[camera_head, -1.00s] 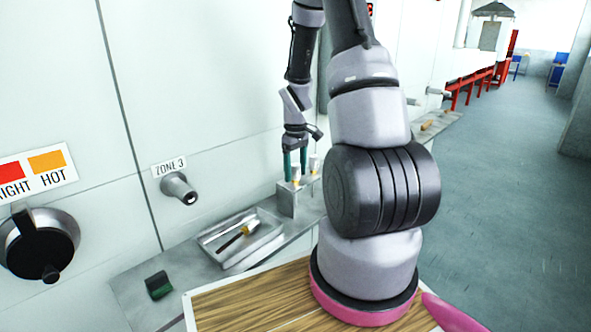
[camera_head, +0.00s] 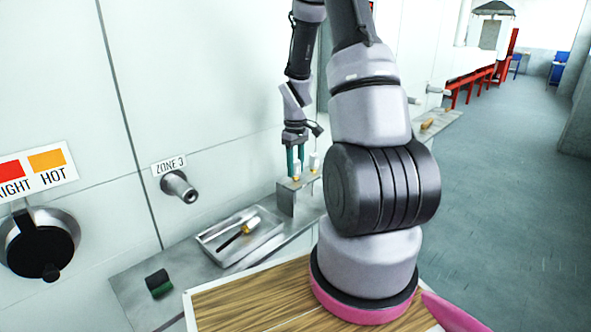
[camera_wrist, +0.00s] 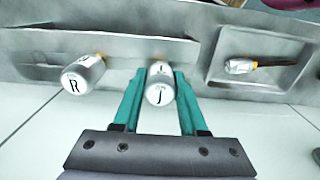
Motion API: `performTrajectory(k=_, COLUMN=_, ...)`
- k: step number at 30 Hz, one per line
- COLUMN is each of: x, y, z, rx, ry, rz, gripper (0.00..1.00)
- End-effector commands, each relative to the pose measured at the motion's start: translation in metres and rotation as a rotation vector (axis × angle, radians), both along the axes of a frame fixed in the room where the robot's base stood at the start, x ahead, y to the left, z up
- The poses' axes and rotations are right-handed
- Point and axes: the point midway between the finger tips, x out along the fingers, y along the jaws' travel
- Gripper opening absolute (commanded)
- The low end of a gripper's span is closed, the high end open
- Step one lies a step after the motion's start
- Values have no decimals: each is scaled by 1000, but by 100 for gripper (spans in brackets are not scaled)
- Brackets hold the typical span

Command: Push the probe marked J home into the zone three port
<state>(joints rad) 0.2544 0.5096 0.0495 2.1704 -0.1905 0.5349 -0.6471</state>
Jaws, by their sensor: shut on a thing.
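The probe marked J (camera_wrist: 160,92) has a pale rounded cap with the letter on top. My gripper (camera_wrist: 160,76) has a teal finger on either side of it and is shut on it. In the head view, my gripper (camera_head: 296,168) is over the grey rack (camera_head: 287,203), where the probe stands upright. The probe's lower part is hidden. The zone three port (camera_head: 178,187) is a grey round stub with a dark opening. It projects from the wall under the ZONE 3 label (camera_head: 169,167), left of my gripper and apart from it.
A probe marked R (camera_wrist: 82,74) stands beside J in the rack. Another probe (camera_wrist: 240,66) lies in a shallow tray (camera_head: 212,237) on the ledge. A dark and green block (camera_head: 158,283) and a black knob (camera_head: 40,245) are further left.

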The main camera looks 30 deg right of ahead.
Motion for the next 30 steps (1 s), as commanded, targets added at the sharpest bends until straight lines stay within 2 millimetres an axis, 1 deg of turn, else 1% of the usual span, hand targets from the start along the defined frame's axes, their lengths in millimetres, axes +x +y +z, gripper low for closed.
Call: performTrajectory(k=30, x=0, y=0, z=52, rx=0, ry=0, rz=0, gripper=0)
